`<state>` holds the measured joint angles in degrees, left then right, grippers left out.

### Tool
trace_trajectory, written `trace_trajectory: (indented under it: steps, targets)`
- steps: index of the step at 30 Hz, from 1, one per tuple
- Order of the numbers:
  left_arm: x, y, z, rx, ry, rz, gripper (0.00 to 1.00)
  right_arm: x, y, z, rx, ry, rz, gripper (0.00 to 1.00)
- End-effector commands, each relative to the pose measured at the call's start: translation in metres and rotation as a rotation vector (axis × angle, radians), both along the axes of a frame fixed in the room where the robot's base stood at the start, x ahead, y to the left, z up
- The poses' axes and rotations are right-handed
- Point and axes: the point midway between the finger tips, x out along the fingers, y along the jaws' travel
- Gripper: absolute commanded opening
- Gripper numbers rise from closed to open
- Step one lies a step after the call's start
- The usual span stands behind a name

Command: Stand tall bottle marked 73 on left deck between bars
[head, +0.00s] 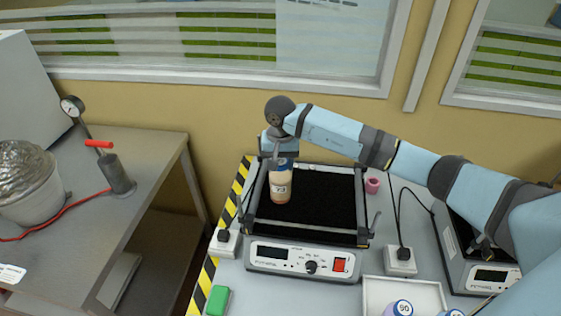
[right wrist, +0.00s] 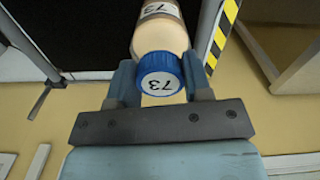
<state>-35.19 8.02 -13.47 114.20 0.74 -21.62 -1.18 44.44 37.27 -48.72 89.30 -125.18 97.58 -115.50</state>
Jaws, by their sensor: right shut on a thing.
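The tall bottle marked 73 (head: 281,186) has a blue cap and pale tan contents. It is upright over the left part of the black deck (head: 325,200), close to the left bar (head: 256,195). I cannot tell whether its base touches the deck. My right gripper (head: 279,157) reaches it from above and is shut on it near the cap. In the right wrist view the fingers (right wrist: 160,80) are on either side of the blue cap marked 73 (right wrist: 161,84). My left gripper is not in view.
A second device (head: 470,250) stands at the right. A white tray (head: 435,290) with blue-capped bottles is at the front. A pink ring (head: 373,185) lies right of the deck, a green block (head: 218,300) at front left. A grey bench (head: 150,150) stands left.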

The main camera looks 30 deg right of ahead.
Motion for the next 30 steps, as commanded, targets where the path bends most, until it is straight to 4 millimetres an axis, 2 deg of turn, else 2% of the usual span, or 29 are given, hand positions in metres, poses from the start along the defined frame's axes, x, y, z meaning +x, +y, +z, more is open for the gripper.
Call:
trace_trajectory:
  steps: [2, 3, 6, 14, 18, 23, 30]
  targets:
    - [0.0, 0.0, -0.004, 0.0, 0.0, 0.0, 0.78, 0.0, 0.0, -0.003, 0.0, -0.002, 0.0, 0.0]
    - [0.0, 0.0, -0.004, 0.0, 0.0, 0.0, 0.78, 0.0, 0.0, -0.003, 0.0, -0.001, -0.001, 0.5]
    - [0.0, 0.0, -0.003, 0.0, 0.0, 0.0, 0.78, 0.0, 0.0, -0.002, 0.0, 0.0, 0.0, 0.71]
    - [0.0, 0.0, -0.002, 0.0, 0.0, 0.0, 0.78, 0.0, 0.0, -0.002, 0.0, 0.0, 0.0, 0.71]
    - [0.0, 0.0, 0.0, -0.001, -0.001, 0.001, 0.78, 0.001, 0.0, 0.005, 0.0, -0.002, 0.0, 0.71]
    - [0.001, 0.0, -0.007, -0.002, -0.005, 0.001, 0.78, 0.001, 0.0, 0.034, -0.002, -0.006, 0.001, 0.71]
    - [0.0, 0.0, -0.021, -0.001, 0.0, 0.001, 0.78, 0.001, 0.0, 0.086, -0.001, -0.005, 0.0, 0.71]
